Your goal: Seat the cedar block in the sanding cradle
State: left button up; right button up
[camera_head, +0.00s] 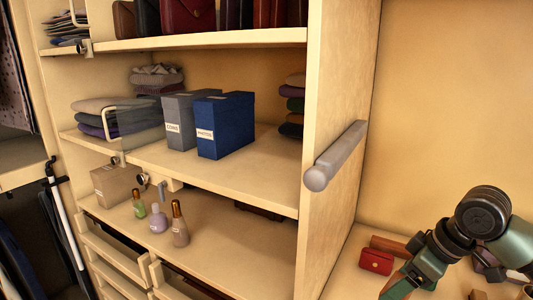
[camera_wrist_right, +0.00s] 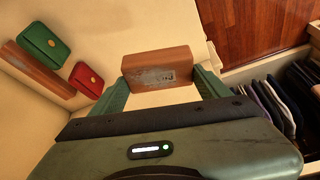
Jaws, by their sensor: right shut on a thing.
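The cedar block (camera_wrist_right: 158,68), a reddish-brown block with a worn grey patch on its face, sits between the green fingers of my right gripper (camera_wrist_right: 160,84) in the right wrist view. The gripper is shut on it, above a pale surface. In the head view my right arm comes in at the lower right, and part of the gripper (camera_head: 398,288) shows at the bottom edge. A long brown wooden piece (camera_wrist_right: 38,70) lies at the left of the wrist view; I cannot tell whether it is the sanding cradle. My left gripper is not in view.
A red purse (camera_head: 376,262) lies on the pale counter (camera_head: 345,275); a green one (camera_wrist_right: 45,43) shows in the wrist view. A grey rod (camera_head: 335,157) juts from the upright panel. Shelves at left hold boxes (camera_head: 225,125) and bottles (camera_head: 179,225).

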jog(key=s+a+f+m+t+h, duration=0.1)
jog(key=s+a+f+m+h, duration=0.2)
jog(key=s+a+m, duration=0.2)
jog(key=a+m, duration=0.3)
jog(key=a, duration=0.1)
jog(key=shift+s+a+f, duration=0.2)
jog(key=shift+a+f, duration=0.15)
jog(key=shift+f, duration=0.05)
